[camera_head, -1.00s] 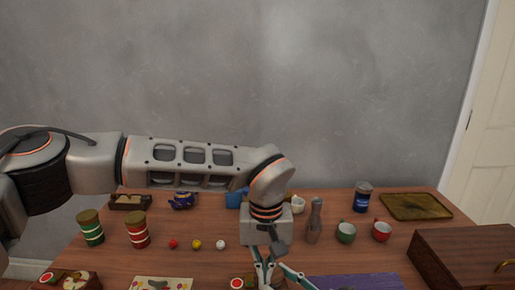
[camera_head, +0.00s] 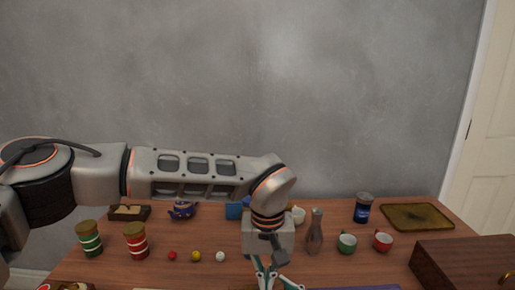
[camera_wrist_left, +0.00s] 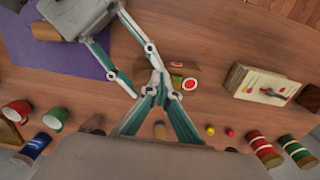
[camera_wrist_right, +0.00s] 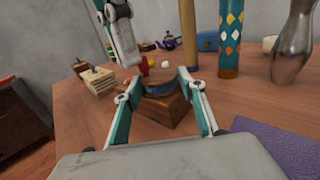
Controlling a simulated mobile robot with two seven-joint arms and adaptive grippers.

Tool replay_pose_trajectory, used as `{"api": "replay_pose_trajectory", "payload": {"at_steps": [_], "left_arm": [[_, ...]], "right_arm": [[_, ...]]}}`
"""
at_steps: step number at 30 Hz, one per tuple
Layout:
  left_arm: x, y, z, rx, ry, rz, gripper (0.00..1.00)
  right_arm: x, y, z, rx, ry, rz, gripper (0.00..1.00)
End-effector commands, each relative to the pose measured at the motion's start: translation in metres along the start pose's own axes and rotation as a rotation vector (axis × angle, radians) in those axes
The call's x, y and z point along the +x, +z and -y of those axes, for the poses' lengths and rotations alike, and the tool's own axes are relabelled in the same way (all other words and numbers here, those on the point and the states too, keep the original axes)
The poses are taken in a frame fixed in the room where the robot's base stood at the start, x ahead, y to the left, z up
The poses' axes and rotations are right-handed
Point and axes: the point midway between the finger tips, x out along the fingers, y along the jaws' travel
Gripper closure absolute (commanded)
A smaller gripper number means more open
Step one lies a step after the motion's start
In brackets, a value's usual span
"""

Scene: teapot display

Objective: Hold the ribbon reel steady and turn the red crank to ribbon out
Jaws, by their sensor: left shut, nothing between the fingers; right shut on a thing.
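The ribbon reel (camera_wrist_right: 160,88) is a round brown drum with a bluish band on a wooden block in the right wrist view. My right gripper (camera_wrist_right: 160,80) has one finger on each side of the reel and is shut on it. The red crank (camera_wrist_right: 144,64) shows as a small red piece behind the reel's upper left. My left gripper (camera_wrist_left: 161,78) is shut and empty, pointing down close beside the crank; contact cannot be told. In the head view the left gripper (camera_head: 267,272) reaches the lower edge, and the reel is hidden or out of frame.
A purple mat (camera_wrist_left: 62,55) lies beside the reel. Red (camera_head: 136,240) and green (camera_head: 89,238) striped jars and small balls (camera_head: 196,256) stand left. A bottle (camera_head: 316,230), cups (camera_head: 347,243) and a wooden box (camera_head: 465,265) stand right. My arms are close together.

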Motion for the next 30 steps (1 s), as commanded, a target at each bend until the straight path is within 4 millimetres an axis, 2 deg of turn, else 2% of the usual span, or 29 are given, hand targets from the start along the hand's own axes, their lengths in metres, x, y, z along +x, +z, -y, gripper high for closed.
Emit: {"api": "replay_pose_trajectory", "payload": {"at_steps": [30], "left_arm": [[0.0001,-0.0056,-0.0036,0.0,0.001,-0.007,1.0]], "right_arm": [[0.0,0.0008,-0.0037,0.001,0.007,0.003,0.92]]}}
